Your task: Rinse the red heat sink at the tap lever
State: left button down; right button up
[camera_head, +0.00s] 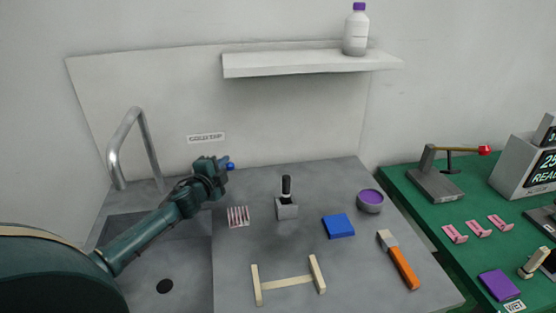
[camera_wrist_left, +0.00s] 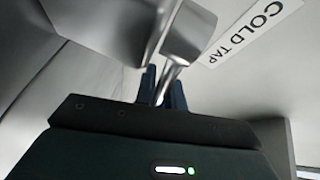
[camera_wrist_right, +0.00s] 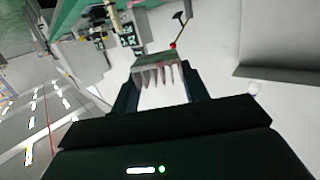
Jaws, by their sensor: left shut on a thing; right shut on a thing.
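My left gripper (camera_head: 225,164) is shut on the tap lever, whose blue knob (camera_head: 230,166) shows at its fingertips. In the left wrist view the lever's metal stem (camera_wrist_left: 172,72) runs between the dark fingers, beside the COLD TAP label (camera_wrist_left: 255,30). My right gripper (camera_wrist_right: 160,95) is out of the head view. In the right wrist view it is shut on a finned block (camera_wrist_right: 156,63), grey with reddish fins, like a heat sink. A red-and-white finned piece (camera_head: 238,217) rests on the counter. The curved metal spout (camera_head: 122,140) stands over the sink; I cannot make out water.
The sink (camera_head: 135,285) lies at the left. The counter holds a small black-handled lever (camera_head: 286,195), blue pad (camera_head: 338,226), purple bowl (camera_head: 370,201), orange-handled scraper (camera_head: 403,268) and pale wooden frame (camera_head: 288,281). A green table (camera_head: 425,205) with a red-knobbed lever (camera_head: 437,180) stands right.

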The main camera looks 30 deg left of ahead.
pick_arm(q)
jog(key=shift+s+d+m+h, duration=0.2)
jog(key=shift+m+h, duration=0.25)
jog(key=shift+h, duration=0.15)
jog(key=shift+s+d+m+h, duration=0.2)
jog(key=shift+m+h, duration=0.25)
jog(key=shift+h, duration=0.15)
jog(key=c, duration=1.5)
grip_release()
jog(key=s, duration=0.4)
jog(key=s+r, duration=0.1)
jog(key=s, duration=0.7)
jog(key=shift+d+r, duration=0.25)
